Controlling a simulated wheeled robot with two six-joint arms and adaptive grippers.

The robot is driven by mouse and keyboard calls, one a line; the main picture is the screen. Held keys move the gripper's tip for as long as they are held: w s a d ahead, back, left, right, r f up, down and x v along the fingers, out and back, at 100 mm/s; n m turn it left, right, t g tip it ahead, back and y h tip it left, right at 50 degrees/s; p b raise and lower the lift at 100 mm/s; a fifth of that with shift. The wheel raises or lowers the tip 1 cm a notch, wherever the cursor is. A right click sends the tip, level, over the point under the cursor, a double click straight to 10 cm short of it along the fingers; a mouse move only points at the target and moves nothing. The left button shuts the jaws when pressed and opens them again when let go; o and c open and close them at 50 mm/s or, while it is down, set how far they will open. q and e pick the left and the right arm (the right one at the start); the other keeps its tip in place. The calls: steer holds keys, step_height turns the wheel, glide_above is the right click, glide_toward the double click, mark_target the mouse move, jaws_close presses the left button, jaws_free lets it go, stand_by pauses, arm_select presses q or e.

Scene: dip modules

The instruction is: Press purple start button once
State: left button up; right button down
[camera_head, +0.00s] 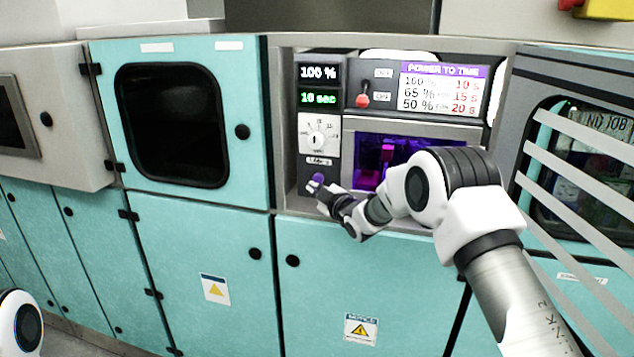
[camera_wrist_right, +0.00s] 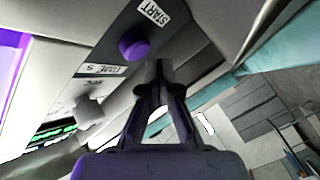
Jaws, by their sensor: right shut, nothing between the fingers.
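The purple start button (camera_head: 318,178) sits low on the dark control panel, below the white dial, in the head view. In the right wrist view the purple button (camera_wrist_right: 134,45) shows large, beside a START label (camera_wrist_right: 154,12). My right gripper (camera_head: 326,196) is at the panel just below the button in the head view. In the right wrist view its fingertips (camera_wrist_right: 154,72) are together and empty, close to the button. I cannot tell whether they touch the panel. My left gripper is not in view; a white part of my body shows at the lower left.
A power-to-time chart (camera_head: 441,88) hangs above a purple-lit chamber (camera_head: 385,160). Teal cabinets surround it; a striped door (camera_head: 585,150) stands at right.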

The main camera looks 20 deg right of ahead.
steer(key=shift+s+a, duration=0.1)
steer(key=shift+s+a+f+b, duration=0.25)
steer(key=shift+s+b, duration=0.05)
steer(key=shift+s, duration=0.05)
steer(key=s+a, duration=0.2)
steer(key=shift+s+r+b, duration=0.3)
steer(key=shift+s, duration=0.1)
steer(key=shift+w+d, duration=0.1)
stand_by(0.3)
